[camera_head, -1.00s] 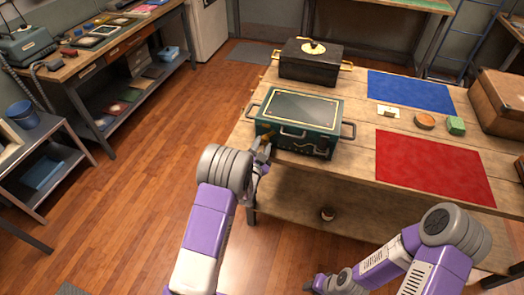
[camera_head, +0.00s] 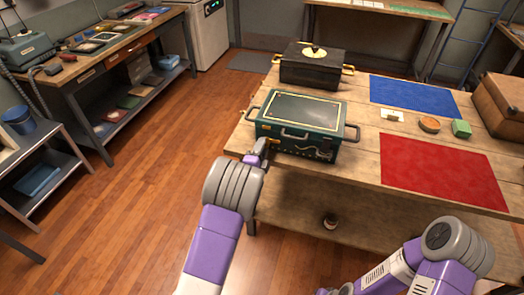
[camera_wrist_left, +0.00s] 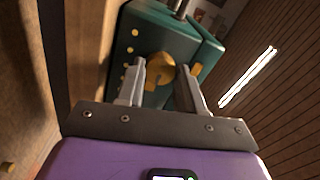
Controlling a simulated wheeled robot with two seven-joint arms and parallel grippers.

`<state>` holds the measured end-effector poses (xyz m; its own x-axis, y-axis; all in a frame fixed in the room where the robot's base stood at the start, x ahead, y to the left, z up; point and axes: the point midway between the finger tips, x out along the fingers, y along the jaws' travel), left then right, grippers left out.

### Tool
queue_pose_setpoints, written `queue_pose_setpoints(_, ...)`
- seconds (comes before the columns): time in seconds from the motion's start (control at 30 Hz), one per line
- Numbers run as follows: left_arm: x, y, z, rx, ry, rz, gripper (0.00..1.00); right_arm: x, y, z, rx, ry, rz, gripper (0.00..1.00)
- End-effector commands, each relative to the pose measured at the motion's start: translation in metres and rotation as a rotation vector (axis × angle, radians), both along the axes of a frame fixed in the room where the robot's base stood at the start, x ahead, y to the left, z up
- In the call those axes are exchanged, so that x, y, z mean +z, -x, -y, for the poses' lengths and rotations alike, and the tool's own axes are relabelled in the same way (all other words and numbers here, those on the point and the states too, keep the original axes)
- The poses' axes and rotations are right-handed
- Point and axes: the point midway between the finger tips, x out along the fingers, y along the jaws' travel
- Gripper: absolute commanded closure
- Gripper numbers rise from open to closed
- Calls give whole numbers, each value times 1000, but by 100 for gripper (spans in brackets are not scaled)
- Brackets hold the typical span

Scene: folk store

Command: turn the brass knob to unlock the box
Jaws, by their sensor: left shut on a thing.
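The teal metal box (camera_head: 330,146) stands on the wooden table near its left front corner, with its lid closed. Its brass knob (camera_wrist_left: 159,68) is on the front face and shows between the fingers of my left gripper (camera_wrist_left: 164,80) in the left wrist view. That gripper is shut on the knob. In the head view, my left gripper (camera_head: 262,147) is at the left part of the box's front and hides the knob. My right arm comes in at the lower right; its gripper is cut off by the bottom edge.
A black box (camera_head: 312,72) with brass handles stands behind the teal box. A brown case (camera_head: 502,100) stands at the far right.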

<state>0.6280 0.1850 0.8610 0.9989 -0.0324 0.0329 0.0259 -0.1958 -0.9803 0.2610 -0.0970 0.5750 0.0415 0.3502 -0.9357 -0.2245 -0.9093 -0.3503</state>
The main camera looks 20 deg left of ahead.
Motion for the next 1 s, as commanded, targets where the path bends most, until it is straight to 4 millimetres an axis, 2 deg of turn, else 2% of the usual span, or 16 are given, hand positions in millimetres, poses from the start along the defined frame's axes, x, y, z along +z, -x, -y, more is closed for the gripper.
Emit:
queue_pose_setpoints(0.67, 1, 0, 1, -2, -57, 5, 93, -3, 0, 0, 0, 0, 0, 57)
queue_pose_setpoints(0.7, 1, 0, 1, -2, -56, 5, 57, -3, 0, 0, 0, 0, 0, 57)
queue_pose_setpoints(0.83, 1, 0, 0, -1, -56, 4, 37, -3, 0, 0, 0, 0, 0, 57)
queue_pose_setpoints(1.0, 0, 0, 0, -1, -55, 3, 37, -3, 0, 0, 0, 0, 0, 57)
